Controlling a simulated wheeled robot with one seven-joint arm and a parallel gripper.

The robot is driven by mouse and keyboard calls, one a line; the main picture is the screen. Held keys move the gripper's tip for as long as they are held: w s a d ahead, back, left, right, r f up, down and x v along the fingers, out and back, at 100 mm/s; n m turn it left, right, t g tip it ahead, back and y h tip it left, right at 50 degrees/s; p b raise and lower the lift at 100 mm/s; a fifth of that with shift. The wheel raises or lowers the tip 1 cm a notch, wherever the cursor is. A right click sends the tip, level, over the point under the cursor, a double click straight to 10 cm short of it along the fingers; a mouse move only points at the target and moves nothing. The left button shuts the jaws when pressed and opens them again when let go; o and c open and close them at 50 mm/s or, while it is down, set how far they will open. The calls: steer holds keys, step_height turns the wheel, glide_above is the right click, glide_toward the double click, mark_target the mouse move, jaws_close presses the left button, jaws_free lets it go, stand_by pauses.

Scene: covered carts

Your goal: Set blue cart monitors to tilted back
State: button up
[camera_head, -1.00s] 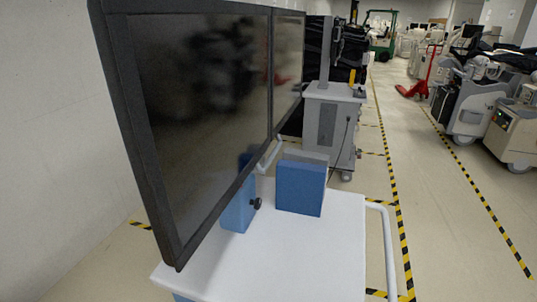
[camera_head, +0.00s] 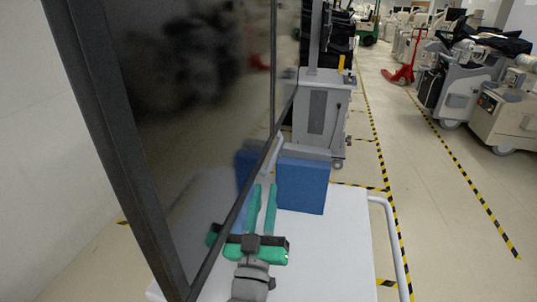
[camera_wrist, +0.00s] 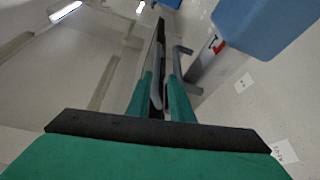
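The blue-trimmed cart has a white top (camera_head: 325,240) and carries dark monitors (camera_head: 190,100), which fill the left of the head view. Their screen, at left in the wrist view (camera_wrist: 75,75), reflects the room. A pale handle (camera_head: 272,155) is at the lower edge of the monitors; a grey bar (camera_wrist: 181,72) shows there in the wrist view. My gripper (camera_head: 262,190) is open beside the screen's lower edge. In the wrist view its green fingers (camera_wrist: 163,85) lie on either side of the dark edge and part of the grey bar. Contact cannot be told.
A blue block (camera_head: 303,184) stands on the cart top just beyond my gripper. A white side rail (camera_head: 392,240) is at right. A grey cart (camera_head: 320,115) stands behind.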

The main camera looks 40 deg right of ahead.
mark_target(273, 154)
steer(key=x, duration=1)
steer(key=shift+s+d+r, duration=0.1)
steer(key=shift+d+r, duration=0.2)
steer(key=shift+d, duration=0.15)
steer(key=shift+w+d+r, duration=0.15)
steer(key=shift+w+d, duration=0.05)
steer(key=shift+w, duration=0.1)
jaws_close()
